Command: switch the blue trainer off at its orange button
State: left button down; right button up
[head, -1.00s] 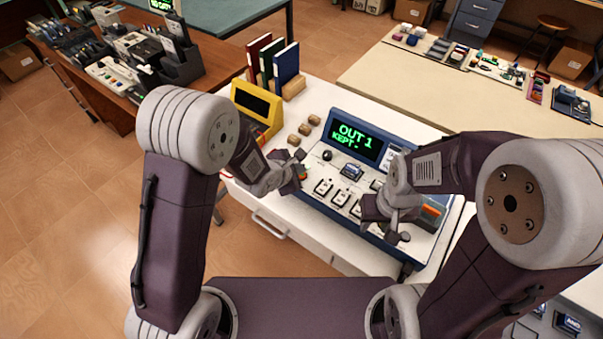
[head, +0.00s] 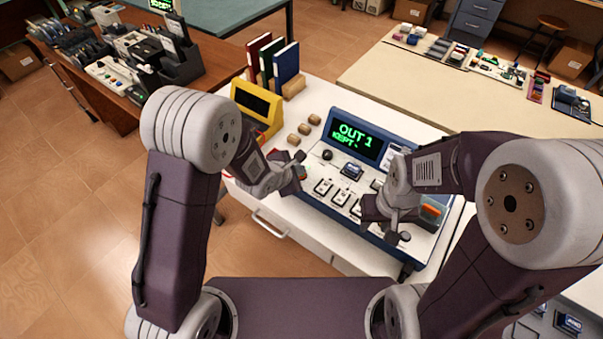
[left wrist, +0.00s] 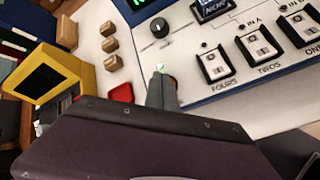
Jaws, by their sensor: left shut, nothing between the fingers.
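The blue trainer (head: 352,124) stands on the white bench, its screen (head: 355,142) lit green with "OUT 1 KEPT". My left gripper (head: 300,171) is shut and empty at the left end of its panel. In the left wrist view, the shut fingers (left wrist: 162,88) cover most of the orange button (left wrist: 173,82); only an orange-red edge shows beside the tip. A small green light (left wrist: 161,68) glows just beyond the fingertips. I cannot tell whether the fingers touch the button. My right gripper (head: 399,225) is over the panel's right part; its jaws are unclear.
White rocker switches (left wrist: 215,67) and a black knob (left wrist: 159,27) are close to my left fingers. A yellow-framed device (head: 256,105), wooden blocks (head: 304,129) and binders (head: 285,64) stand left of the trainer. A red piece (left wrist: 122,92) lies near the left gripper.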

dwell(0.6)
pick_arm(q)
jog(key=shift+r+p, duration=0.4)
jog(key=shift+p, duration=0.25)
jog(key=shift+r, duration=0.1)
notch_tip(320, 180, up, 6)
jog(key=p, duration=0.6)
